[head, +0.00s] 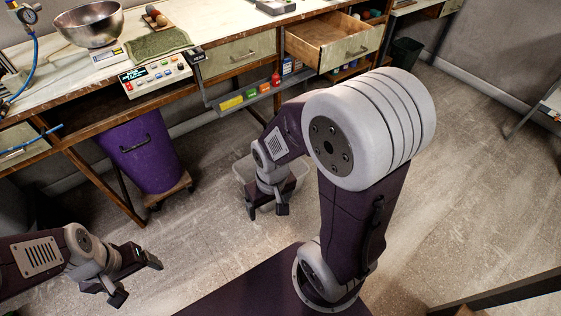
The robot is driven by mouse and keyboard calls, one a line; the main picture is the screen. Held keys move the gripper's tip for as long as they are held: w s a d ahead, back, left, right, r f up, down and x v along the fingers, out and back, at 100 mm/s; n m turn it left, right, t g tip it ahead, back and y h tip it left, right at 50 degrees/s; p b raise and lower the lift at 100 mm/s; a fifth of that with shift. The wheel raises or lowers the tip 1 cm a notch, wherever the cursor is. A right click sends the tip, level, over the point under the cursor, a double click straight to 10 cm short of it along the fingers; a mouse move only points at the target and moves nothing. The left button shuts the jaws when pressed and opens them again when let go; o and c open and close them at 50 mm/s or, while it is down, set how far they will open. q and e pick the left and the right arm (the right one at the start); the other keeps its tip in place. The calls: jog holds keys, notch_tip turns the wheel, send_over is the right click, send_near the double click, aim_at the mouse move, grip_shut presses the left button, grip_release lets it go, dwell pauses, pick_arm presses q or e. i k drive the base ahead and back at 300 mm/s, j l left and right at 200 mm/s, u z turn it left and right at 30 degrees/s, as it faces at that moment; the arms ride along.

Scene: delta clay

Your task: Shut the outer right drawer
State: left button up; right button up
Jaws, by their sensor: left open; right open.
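The outer right drawer (352,52) is pulled out from the workbench at the top of the head view, right of centre. It has a pale greenish front with a handle, and its bare wooden inside shows. My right gripper (267,211) is open and low over the floor, in front of the bench and well apart from the drawer. My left gripper (137,281) is open at the lower left, also far from the drawer. Both grippers look empty.
A closed drawer (238,52) sits left of the open one. A rail with coloured boxes (250,93) runs below it. A translucent bin (242,172) stands behind my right gripper. A purple barrel (140,150) stands on a wheeled base.

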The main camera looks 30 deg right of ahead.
aim_at(324, 42)
jog(key=z, duration=1.65)
